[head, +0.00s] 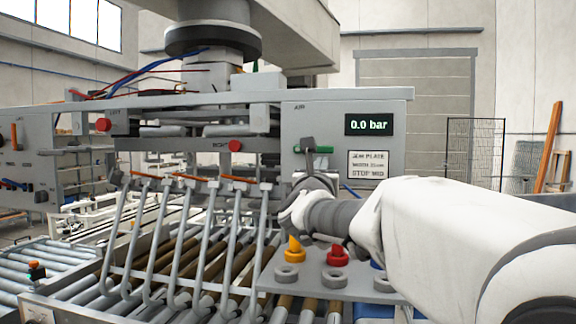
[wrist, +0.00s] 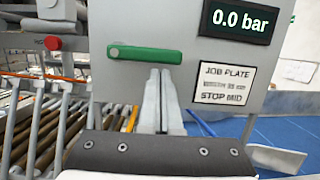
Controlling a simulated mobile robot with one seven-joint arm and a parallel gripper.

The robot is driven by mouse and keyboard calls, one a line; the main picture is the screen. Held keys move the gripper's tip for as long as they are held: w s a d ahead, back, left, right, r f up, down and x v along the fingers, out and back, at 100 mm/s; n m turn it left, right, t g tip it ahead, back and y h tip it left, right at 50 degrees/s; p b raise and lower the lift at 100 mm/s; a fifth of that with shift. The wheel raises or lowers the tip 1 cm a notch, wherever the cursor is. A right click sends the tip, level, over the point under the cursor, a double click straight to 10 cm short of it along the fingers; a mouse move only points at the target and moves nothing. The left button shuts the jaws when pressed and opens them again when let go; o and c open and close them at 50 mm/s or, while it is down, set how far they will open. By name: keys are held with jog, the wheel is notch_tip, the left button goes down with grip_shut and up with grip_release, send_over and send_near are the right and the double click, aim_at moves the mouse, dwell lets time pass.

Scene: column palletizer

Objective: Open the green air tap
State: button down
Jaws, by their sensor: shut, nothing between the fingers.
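The green air tap (head: 318,150) is a flat bar handle on the front of a grey panel, under the word AIR. It lies about level. In the wrist view the green tap (wrist: 146,54) has its round pivot at the left end and its free end to the right. My gripper (wrist: 160,72) is shut and empty, its fingertips just below the handle's right half; I cannot tell whether they touch it. In the head view my gripper (head: 309,160) is partly hidden by my wrist. The display (head: 369,125) reads 0.0 bar.
A job plate label (head: 368,165) sits right of the tap. Red knobs (head: 235,146) are on the frame to the left. Hooked grey tines (head: 170,240) hang over rollers. Yellow (head: 294,248) and red (head: 337,256) knobbed parts stand on a shelf below my arm.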

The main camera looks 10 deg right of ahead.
jog(key=shift+d+r+n+y, duration=0.1)
jog(key=shift+r+n+y, duration=0.15)
jog(key=shift+n, duration=0.85)
